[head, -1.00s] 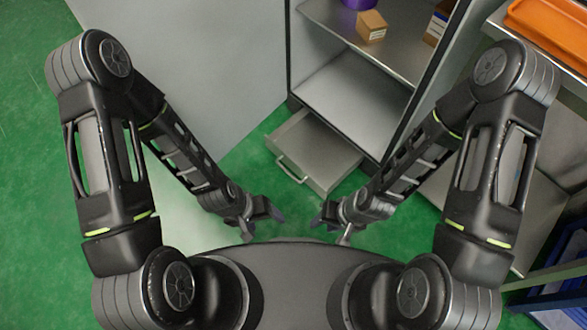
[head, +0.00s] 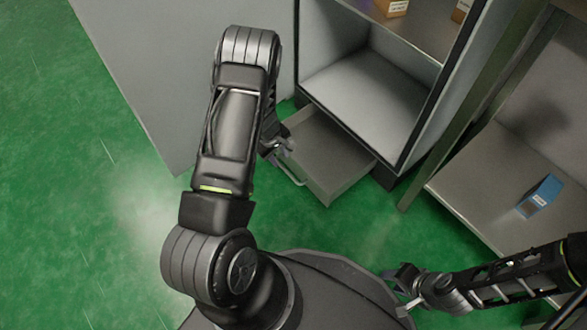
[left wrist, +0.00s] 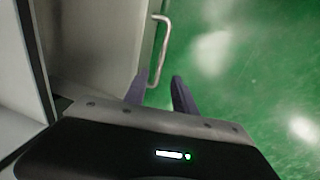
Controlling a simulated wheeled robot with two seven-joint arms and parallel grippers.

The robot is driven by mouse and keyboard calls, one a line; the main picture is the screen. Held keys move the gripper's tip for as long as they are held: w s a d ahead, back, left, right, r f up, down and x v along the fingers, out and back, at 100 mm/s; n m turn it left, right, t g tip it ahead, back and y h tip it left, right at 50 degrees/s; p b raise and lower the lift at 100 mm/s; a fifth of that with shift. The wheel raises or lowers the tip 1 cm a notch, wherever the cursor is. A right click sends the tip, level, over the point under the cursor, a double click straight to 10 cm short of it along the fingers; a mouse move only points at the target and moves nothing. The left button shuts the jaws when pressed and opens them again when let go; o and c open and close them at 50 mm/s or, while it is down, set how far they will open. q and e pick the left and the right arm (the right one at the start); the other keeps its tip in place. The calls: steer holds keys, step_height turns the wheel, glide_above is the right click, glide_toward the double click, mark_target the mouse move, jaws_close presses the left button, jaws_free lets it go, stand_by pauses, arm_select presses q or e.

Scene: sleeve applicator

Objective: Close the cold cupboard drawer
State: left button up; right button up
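The cold cupboard's grey drawer (head: 330,155) stands pulled out at the bottom of the cupboard (head: 365,85), just above the green floor. Its bar handle (head: 288,170) is on the drawer's front, partly hidden by my left gripper (head: 280,150). In the left wrist view the handle (left wrist: 160,45) runs along the drawer front, with its near end close to the fingertips. My left gripper (left wrist: 160,85) has its two purple-grey fingers apart, with nothing seen held between them. My right gripper (head: 398,285) is low at the right, away from the drawer; its finger opening is unclear.
The large grey door panel (head: 170,70) stands left of the cupboard. Small boxes (head: 390,7) are on the cupboard's upper shelf. A metal shelf unit (head: 490,180) with a blue box (head: 540,195) stands at the right. Green floor is clear in front of the drawer.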

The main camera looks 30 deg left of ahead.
mark_target(284, 169)
arm_select(q)
steer(key=f+b, duration=0.1)
steer(key=f, duration=0.1)
steer(key=w+f+b, duration=0.1)
steer(key=f, duration=0.2)
steer(key=f+b, duration=0.1)
steer(key=f, duration=0.1)
steer(key=shift+w+d+f+b, duration=0.2)
steer(key=shift+d+f+b, duration=0.05)
steer(key=shift+f+b, duration=0.1)
jaws_close()
stand_by(1.3)
